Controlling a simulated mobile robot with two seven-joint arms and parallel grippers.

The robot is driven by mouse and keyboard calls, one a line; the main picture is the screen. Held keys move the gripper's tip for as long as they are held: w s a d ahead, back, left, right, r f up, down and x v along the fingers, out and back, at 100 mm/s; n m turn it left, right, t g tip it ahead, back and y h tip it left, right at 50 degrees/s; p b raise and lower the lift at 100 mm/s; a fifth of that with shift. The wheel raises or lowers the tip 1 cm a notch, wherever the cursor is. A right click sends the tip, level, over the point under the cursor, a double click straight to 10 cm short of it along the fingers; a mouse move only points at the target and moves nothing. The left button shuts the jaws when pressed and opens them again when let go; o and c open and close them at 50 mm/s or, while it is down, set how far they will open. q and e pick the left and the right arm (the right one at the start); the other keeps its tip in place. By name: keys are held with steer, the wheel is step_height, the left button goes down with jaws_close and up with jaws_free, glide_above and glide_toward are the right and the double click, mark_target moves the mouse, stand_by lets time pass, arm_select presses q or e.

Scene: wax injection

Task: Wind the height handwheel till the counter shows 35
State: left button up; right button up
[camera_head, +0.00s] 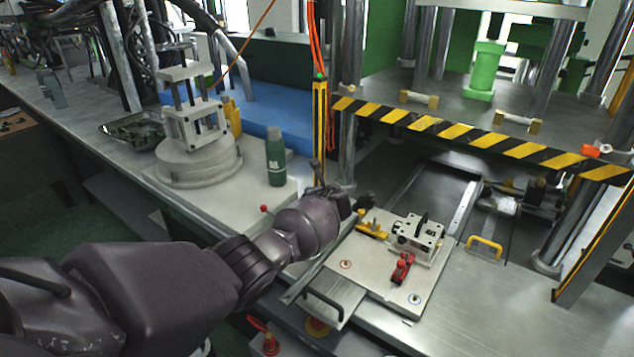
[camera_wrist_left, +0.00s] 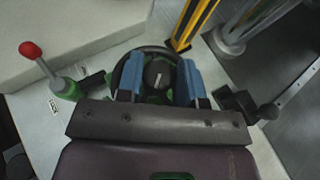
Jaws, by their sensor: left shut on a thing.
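The black handwheel (camera_wrist_left: 122,66) shows in the left wrist view, with a dark round hub and a pale mark at its middle. My left gripper (camera_wrist_left: 160,80) has its two blue fingers on either side of the hub, inside or over the rim, and is shut on the wheel. In the head view my left forearm and wrist hide the wheel and most of the gripper. I cannot make out a counter or its number in either view. My right gripper is in neither view.
A red-knobbed lever (camera_wrist_left: 30,50) stands left of the wheel, and a black knob (camera_wrist_left: 268,112) lies right of it. A yellow-and-black post (camera_head: 320,130) rises just behind. A green bottle (camera_head: 276,160) and a mould plate with a metal block (camera_head: 418,235) flank my arm.

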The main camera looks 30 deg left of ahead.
arm_select(q)
steer(key=m+t+h, duration=0.1)
steer(key=m+t+h+p, duration=0.1)
steer(key=m, duration=0.1)
steer(key=shift+s+a+f+h, duration=0.1)
steer(key=shift+s+a+h, duration=0.1)
steer(key=shift+h, duration=0.1)
steer(key=shift+m+t+h, duration=0.5)
steer(key=shift+m+h, duration=0.3)
steer(key=shift+h, duration=0.1)
steer(key=shift+a+m+t+h, duration=0.1)
steer(key=shift+m+t+h, duration=0.3)
steer(key=shift+m+h, duration=1.3)
steer(key=shift+h, duration=0.2)
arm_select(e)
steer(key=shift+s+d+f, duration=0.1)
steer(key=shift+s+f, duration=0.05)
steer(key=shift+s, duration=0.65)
arm_select(q)
steer(key=o, duration=0.9)
